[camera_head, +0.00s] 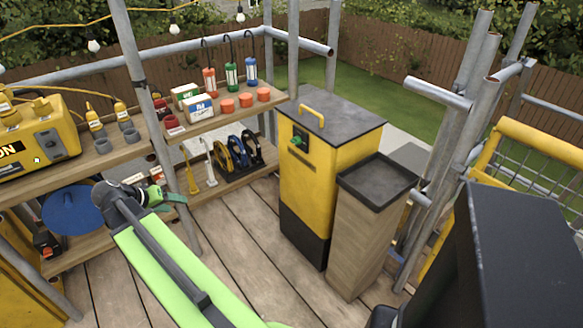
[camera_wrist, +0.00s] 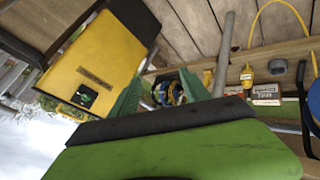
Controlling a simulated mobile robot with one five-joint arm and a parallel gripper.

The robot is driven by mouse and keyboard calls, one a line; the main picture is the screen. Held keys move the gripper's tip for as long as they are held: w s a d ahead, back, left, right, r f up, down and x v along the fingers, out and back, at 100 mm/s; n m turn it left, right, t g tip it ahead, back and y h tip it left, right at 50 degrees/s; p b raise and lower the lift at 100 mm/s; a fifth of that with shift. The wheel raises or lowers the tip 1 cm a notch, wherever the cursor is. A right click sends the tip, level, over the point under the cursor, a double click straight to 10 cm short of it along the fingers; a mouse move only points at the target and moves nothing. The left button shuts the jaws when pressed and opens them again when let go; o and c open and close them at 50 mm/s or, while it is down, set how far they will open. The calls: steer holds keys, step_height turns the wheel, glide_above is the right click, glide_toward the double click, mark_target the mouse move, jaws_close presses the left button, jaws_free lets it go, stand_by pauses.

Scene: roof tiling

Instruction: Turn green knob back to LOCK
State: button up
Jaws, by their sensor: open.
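The green knob (camera_head: 297,141) sits on a dark plate on the front of the yellow cabinet (camera_head: 333,187), near its top left. It also shows in the wrist view (camera_wrist: 84,96), where the picture looks upside down. The knob is too small to tell which way it points, and no LOCK marking can be read. My gripper (camera_head: 178,198) is left of the cabinet and well apart from the knob, by the shelves. In the wrist view my gripper (camera_wrist: 163,92) has its green fingers spread, with nothing held between them.
A wooden stand with a dark tray top (camera_head: 377,180) is right of the cabinet. Shelves (camera_head: 228,112) with bottles, boxes and tools are behind my arm. An upright scaffold pole (camera_head: 150,125) is close to my gripper. Plank floor (camera_head: 262,255) is clear before the cabinet.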

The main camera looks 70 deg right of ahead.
steer(key=s+d+f+m+g+h+b, duration=0.2)
steer(key=s+d+m+b, duration=0.15)
steer(key=d, duration=0.55)
steer(key=s+d+f+m+g+h+b, duration=0.1)
steer(key=s+d+m+h+b, duration=0.2)
steer(key=d, duration=0.6)
steer(key=m+g+h+b, duration=0.3)
steer(key=m+g+b, duration=0.1)
steer(key=m+b, duration=0.15)
glide_toward(292, 142)
steer(key=shift+n, duration=0.5)
steer(key=x, duration=0.9)
steer(key=shift+s+d, duration=0.2)
steer(key=shift+s, duration=0.05)
